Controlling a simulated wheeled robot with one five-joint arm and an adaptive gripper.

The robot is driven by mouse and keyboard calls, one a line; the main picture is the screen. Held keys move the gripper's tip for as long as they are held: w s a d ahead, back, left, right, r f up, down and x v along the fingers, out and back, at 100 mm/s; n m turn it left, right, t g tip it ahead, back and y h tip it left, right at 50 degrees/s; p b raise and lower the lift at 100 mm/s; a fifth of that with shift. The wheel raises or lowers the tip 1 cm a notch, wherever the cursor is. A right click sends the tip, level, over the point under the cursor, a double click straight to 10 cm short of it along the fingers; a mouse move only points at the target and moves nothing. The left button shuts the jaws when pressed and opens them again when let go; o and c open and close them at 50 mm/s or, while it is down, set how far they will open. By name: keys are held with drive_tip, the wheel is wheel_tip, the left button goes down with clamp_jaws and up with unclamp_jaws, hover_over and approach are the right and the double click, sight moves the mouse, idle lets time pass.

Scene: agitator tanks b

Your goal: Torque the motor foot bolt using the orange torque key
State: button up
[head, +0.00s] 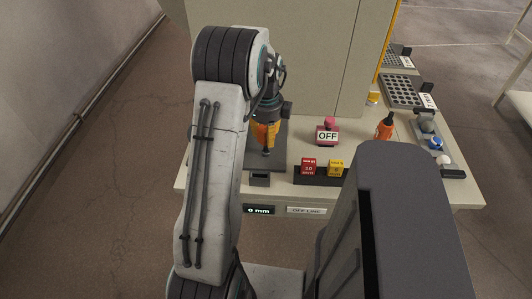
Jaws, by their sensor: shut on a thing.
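My gripper (266,127) is at the end of my arm, over the left part of the bench, pointing down. It is shut on the orange torque key (265,134), whose orange body shows between and below the dark fingers. The key's dark lower end (266,152) points down at a dark plate (283,160) on the bench. I cannot tell whether it touches. No bolt can be made out; the spot is small and partly behind my arm and gripper.
A pink-red switch with an OFF sign (328,136) stands right of the plate. Red (308,167) and yellow (336,168) blocks sit near the front edge. An orange bottle (385,129) and trays (402,91) are further right. A large beige cabinet (310,60) rises behind.

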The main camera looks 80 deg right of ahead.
drive_tip(key=shift+m, duration=0.7)
drive_tip(key=shift+m, duration=0.8)
drive_tip(key=shift+m, duration=0.7)
